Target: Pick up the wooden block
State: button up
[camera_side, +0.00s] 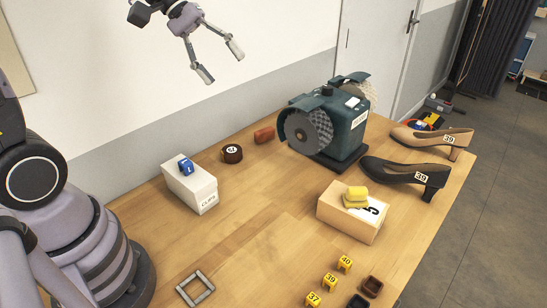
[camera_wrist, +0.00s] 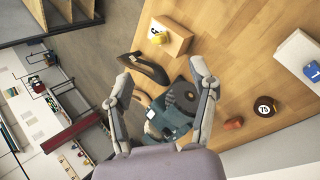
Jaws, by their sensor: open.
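My gripper (camera_side: 220,62) is open and empty, high above the back of the table at the top of the side view. Its two fingers also frame the wrist view (camera_wrist: 167,82). A small reddish-brown block (camera_side: 264,135) lies on the table between a dark round roll and the grinder, well below my gripper. It shows right of the grinder in the wrist view (camera_wrist: 233,123). A larger tan block-like box (camera_side: 341,220) with a black letter stands at the front right, a yellow piece (camera_side: 356,196) on top. I cannot tell for certain which is the wooden block.
A dark green bench grinder (camera_side: 337,125) stands right of the small block, the dark roll (camera_side: 231,153) left. A white box (camera_side: 192,187) bears a blue cube (camera_side: 185,167). Two shoes (camera_side: 408,176) (camera_side: 435,141) stand right; yellow number markers (camera_side: 330,281) stand in front. The middle table is clear.

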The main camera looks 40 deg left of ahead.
aim_at(264, 130)
jog(key=w+a+f+n+t+h, duration=0.1)
jog(key=w+a+f+n+t, duration=0.15)
jog(key=w+f+n, duration=0.45)
jog(key=w+a+f+n+t+h, duration=0.2)
jog(key=w+a+f+n, duration=0.15)
jog(key=w, duration=0.65)
jog(key=w+a+f+n+t+y, duration=0.1)
jog(key=a+f+n, duration=0.3)
jog(key=f, duration=0.4)
jog(key=w+a+f+n+t+y, duration=0.2)
jog(key=w+a+f+n+y, duration=0.1)
jog(key=a+f+n+y, duration=0.1)
jog(key=w+a+f+n+t+y, duration=0.2)
jog(key=a+f+n, duration=0.4)
jog(key=f, duration=0.5)
jog(key=shift+w+a+f+n+t, duration=0.15)
jog(key=shift+a+f, duration=0.05)
jog(key=shift+a, duration=0.35)
jog(key=shift+w+a+f+n+t, duration=0.1)
jog(key=shift+a+f, duration=0.05)
jog(key=shift+a, duration=0.4)
jog(key=x, duration=0.7)
jog(key=shift+f, duration=0.1)
jog(key=shift+c, duration=0.2)
grip_shut()
